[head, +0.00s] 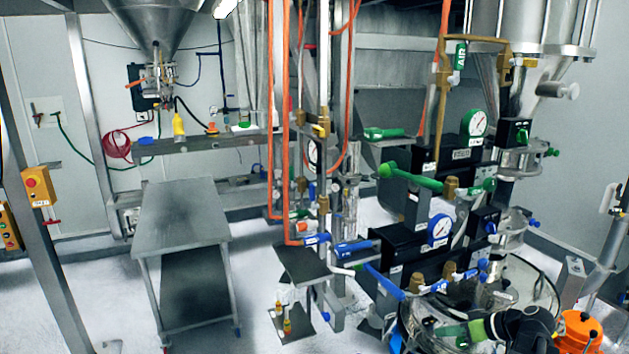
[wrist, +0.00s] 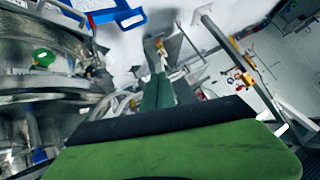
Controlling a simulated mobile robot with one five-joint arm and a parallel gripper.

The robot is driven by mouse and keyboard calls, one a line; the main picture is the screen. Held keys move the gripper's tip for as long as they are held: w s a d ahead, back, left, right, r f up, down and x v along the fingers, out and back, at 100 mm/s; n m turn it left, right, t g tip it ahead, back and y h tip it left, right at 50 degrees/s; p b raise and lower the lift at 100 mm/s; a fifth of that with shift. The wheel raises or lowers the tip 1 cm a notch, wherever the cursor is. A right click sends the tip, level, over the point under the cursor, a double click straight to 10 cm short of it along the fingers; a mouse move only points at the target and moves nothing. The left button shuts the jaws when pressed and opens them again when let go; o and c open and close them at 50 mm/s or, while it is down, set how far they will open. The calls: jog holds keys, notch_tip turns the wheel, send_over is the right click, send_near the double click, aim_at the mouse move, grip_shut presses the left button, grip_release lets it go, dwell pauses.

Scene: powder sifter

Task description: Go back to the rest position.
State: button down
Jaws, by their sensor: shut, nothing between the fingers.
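My gripper (head: 452,331) shows low at the right of the head view, over the round metal sifter vessel (head: 408,322). Its dark and green parts stand out against the vessel's metal lid area. In the wrist view, my gripper (wrist: 158,110) fills the lower middle, with a broad green finger with a black pad in front and a narrower green finger behind. It is shut and holds nothing. I cannot tell whether it touches the vessel.
Valves with green and blue handles and gauges (head: 440,229) crowd the space above and behind my gripper. A grey metal table (head: 183,212) stands at the left. An orange object (head: 580,333) is at the lower right. Open floor lies around the table.

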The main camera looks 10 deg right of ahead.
jog(key=a+f+g+h+b, duration=0.2)
jog(key=a+f, duration=0.5)
jog(key=a, duration=0.4)
jog(key=w+a+f+m+g+h+b, duration=0.1)
jog(key=a+f+b, duration=0.4)
jog(key=a, duration=0.6)
jog(key=a+f+m+g+h+b, duration=0.1)
jog(key=a+f+g+h+b, duration=0.2)
jog(key=a+f, duration=0.6)
jog(key=a+g, duration=0.2)
jog(key=shift+w+a+g, duration=0.2)
jog(key=shift+w+g, duration=0.1)
